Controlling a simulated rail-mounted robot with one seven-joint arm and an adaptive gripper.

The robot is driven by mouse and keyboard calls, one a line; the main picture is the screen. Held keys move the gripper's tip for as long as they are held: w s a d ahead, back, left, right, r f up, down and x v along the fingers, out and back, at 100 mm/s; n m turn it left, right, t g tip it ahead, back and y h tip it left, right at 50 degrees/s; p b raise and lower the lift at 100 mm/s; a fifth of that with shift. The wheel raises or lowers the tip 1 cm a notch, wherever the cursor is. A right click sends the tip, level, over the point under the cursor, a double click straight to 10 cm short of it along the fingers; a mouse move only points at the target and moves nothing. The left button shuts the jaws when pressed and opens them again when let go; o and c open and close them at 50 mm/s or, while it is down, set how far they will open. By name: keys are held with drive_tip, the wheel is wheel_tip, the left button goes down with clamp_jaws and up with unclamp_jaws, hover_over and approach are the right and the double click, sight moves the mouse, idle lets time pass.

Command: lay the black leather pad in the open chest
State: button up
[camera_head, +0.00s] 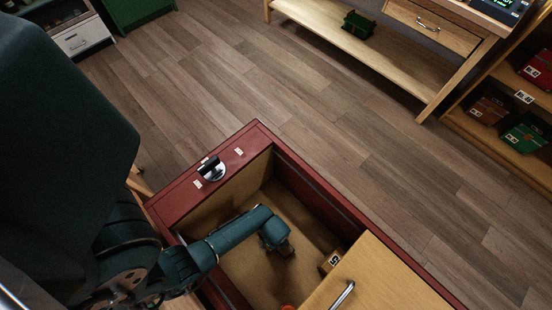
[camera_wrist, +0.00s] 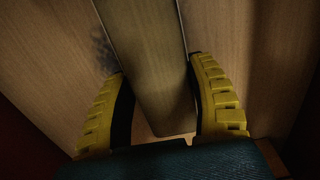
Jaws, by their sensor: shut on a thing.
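The open chest (camera_head: 187,200) has a dark red rim and a pale wooden inside, at the bottom middle of the head view. My arm reaches over its left rim, and my gripper (camera_head: 284,248) is down inside it. In the wrist view, my gripper (camera_wrist: 158,70) has yellow ribbed fingers with dark inner faces. They are shut on a long tan, wood-coloured piece (camera_wrist: 150,55) between them. I cannot make out the black leather pad for certain in either view.
A wooden panel (camera_head: 375,280) with a silver handle covers the chest's near right part. A small labelled block (camera_head: 331,261) lies inside beside it. A black and silver fitting (camera_head: 212,170) sits on the rim. A bench (camera_head: 370,55) and shelves (camera_head: 505,130) stand beyond clear floor.

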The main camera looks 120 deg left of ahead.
drive_tip(key=shift+f, duration=0.75)
drive_tip(key=shift+f, duration=0.2)
drive_tip(key=o, duration=1.2)
drive_tip(key=shift+r, duration=0.15)
wheel_tip(320, 180, up, 12)
drive_tip(key=p, duration=0.6)
